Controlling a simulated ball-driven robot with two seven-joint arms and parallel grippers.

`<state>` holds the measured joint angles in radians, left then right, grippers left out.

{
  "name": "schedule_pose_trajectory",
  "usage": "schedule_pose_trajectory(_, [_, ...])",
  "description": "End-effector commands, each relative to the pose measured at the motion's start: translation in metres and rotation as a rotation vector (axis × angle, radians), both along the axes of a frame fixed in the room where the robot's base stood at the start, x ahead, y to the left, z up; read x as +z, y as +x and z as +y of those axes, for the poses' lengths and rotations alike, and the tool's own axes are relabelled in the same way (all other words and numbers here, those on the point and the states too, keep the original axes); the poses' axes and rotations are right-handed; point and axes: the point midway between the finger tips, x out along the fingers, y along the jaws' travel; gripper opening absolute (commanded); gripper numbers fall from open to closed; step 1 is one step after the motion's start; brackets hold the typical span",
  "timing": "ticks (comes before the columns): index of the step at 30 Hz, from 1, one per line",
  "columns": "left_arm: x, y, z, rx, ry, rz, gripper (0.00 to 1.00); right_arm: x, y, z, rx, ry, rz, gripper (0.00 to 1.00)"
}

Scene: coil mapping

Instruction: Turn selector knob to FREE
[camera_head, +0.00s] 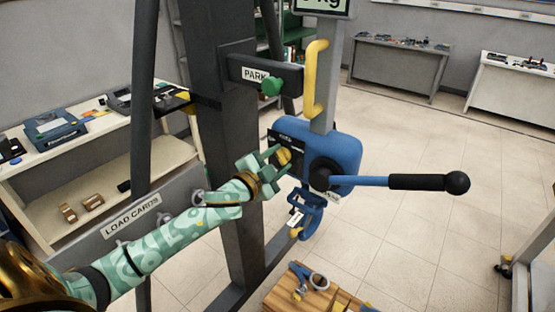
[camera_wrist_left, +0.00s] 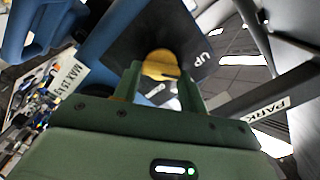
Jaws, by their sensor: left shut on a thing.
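The yellow selector knob (camera_head: 284,156) sits on a dark plate on the left side of the blue hoist body (camera_head: 343,150). My left gripper (camera_head: 275,160) is at the knob, with its green fingers shut on it. In the left wrist view the yellow knob (camera_wrist_left: 160,66) shows between the two fingertips, in front of the dark plate (camera_wrist_left: 150,35). The word UP is readable at the plate's right side. A FREE mark cannot be read in either view. My right gripper is not in view.
A blue lever (camera_head: 360,181) with a black grip sticks out to the right of the hoist. A yellow handle (camera_head: 315,78) and a PARK bracket (camera_head: 262,74) are above. A wooden crate (camera_head: 285,298) stands below. The floor at right is mostly open.

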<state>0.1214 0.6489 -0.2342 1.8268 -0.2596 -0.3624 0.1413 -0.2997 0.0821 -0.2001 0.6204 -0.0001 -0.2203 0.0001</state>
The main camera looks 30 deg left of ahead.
Motion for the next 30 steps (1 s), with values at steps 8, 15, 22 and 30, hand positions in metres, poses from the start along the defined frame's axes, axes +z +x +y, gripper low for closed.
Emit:
schedule_pose_trajectory(8, [-0.001,0.0,-0.001,-0.001,0.194,-0.012,0.19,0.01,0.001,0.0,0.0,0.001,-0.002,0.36])
schedule_pose_trajectory(15, [-0.002,0.0,-0.001,-0.001,0.383,-0.028,0.19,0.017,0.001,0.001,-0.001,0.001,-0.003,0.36])
schedule_pose_trajectory(22, [-0.004,0.0,-0.002,-0.002,0.524,-0.038,0.19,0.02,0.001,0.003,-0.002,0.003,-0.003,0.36])
schedule_pose_trajectory(30, [-0.004,0.0,-0.002,-0.002,0.608,-0.045,0.19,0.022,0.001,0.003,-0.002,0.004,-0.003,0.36])
